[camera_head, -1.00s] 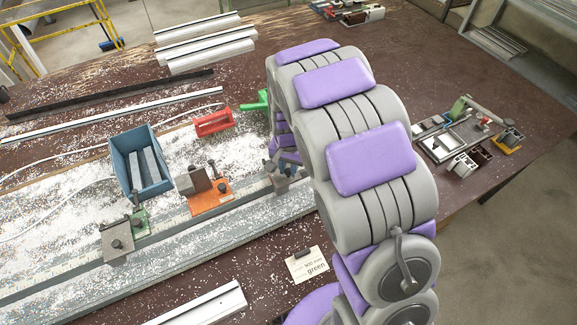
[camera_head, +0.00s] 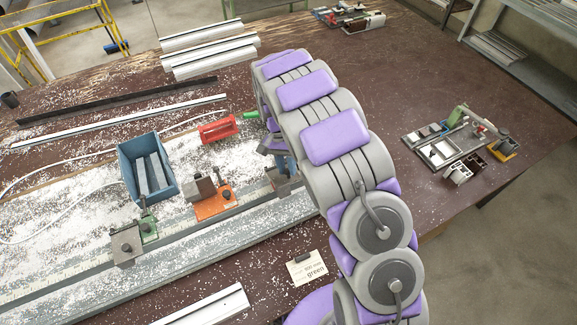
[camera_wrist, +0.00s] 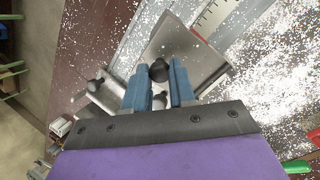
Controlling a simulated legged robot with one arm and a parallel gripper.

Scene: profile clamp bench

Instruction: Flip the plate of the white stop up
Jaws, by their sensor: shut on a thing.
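The stop at my gripper is pale grey metal and sits on the rail in the head view (camera_head: 286,183), partly hidden by my arm. In the wrist view its square metal plate (camera_wrist: 209,64) lies beyond the fingers, with a dark round knob (camera_wrist: 159,70) at it. My gripper (camera_wrist: 158,70) has its two blue fingers closed on either side of this knob. In the head view my gripper (camera_head: 272,146) is mostly hidden behind the arm. I cannot tell the plate's exact tilt.
An orange stop (camera_head: 214,204) and a green stop (camera_head: 148,226) stand farther left on the rail (camera_head: 180,250). A blue bin (camera_head: 147,168) and a red holder (camera_head: 218,129) lie behind. A card reading "green" (camera_head: 307,268) lies in front. White chips cover much of the bench.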

